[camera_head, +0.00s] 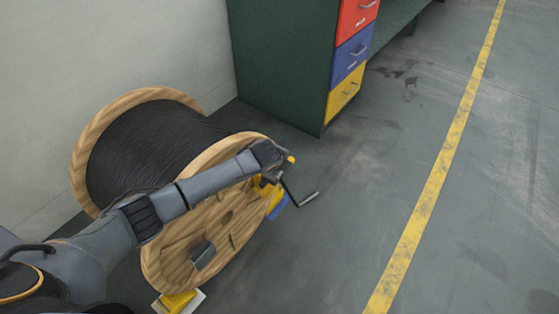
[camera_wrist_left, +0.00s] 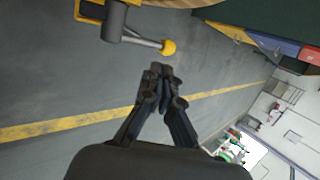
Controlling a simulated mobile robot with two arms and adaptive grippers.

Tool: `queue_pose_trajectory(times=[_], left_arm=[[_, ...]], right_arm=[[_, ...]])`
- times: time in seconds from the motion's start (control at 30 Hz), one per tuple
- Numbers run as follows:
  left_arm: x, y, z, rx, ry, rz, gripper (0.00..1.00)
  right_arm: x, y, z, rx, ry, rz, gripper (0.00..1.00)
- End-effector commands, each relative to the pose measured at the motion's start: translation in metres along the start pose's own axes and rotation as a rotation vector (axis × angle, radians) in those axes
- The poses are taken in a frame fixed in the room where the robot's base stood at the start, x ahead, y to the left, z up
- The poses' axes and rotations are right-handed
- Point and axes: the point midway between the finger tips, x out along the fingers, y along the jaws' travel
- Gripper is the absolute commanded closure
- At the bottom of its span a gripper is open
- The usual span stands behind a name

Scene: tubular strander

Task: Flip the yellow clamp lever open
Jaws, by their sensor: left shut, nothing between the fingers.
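The clamp lever (camera_wrist_left: 140,39) shows in the left wrist view as a grey rod with a yellow ball knob (camera_wrist_left: 168,47) at its end. It extends from a grey pivot on a yellow clamp bracket (camera_wrist_left: 90,11). My left gripper (camera_wrist_left: 161,70) is shut and empty, with its fingertips just below the knob in that picture; a small gap shows between them. In the head view my left arm reaches across the reel, and a small yellow knob (camera_head: 292,159) shows beside its wrist. Yellow parts (camera_head: 271,191) below the wrist are partly hidden by the arm. My right gripper is not in view.
A large wooden cable reel (camera_head: 222,218) stands by the wall under my left arm. A dark crank handle (camera_head: 309,197) sticks out to its right. A yellow and white block (camera_head: 178,303) is at its base. A green cabinet (camera_head: 285,65) with coloured drawers stands behind. The floor at right is clear.

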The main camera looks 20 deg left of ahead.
Motion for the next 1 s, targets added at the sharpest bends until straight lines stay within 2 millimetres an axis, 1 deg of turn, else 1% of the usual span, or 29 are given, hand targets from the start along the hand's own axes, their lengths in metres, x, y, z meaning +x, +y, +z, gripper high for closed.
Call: queue_pose_trajectory(times=[0.03, 0.1, 0.3, 0.47, 0.9, 0.97, 1.0], left_arm=[[-0.008, -0.001, 0.001, 0.0, 0.0, -0.003, 1.0], [-0.018, 0.0, 0.001, 0.0, 0.0, -0.003, 1.0], [-0.035, 0.0, 0.001, -0.001, -0.001, -0.001, 1.0], [-0.039, 0.0, 0.001, -0.001, -0.001, -0.001, 1.0], [-0.038, 0.0, 0.0, -0.001, 0.0, -0.001, 1.0], [-0.039, 0.002, -0.003, -0.008, 0.005, 0.001, 1.0], [-0.04, 0.006, -0.009, -0.022, 0.014, 0.005, 1.0]], right_arm=[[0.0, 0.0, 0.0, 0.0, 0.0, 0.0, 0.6], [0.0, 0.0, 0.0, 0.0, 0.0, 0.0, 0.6], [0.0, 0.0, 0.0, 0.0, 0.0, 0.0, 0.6], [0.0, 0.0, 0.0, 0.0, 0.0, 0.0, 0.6], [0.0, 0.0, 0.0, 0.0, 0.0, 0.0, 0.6], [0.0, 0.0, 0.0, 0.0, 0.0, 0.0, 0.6], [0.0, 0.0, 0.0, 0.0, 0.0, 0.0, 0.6]])
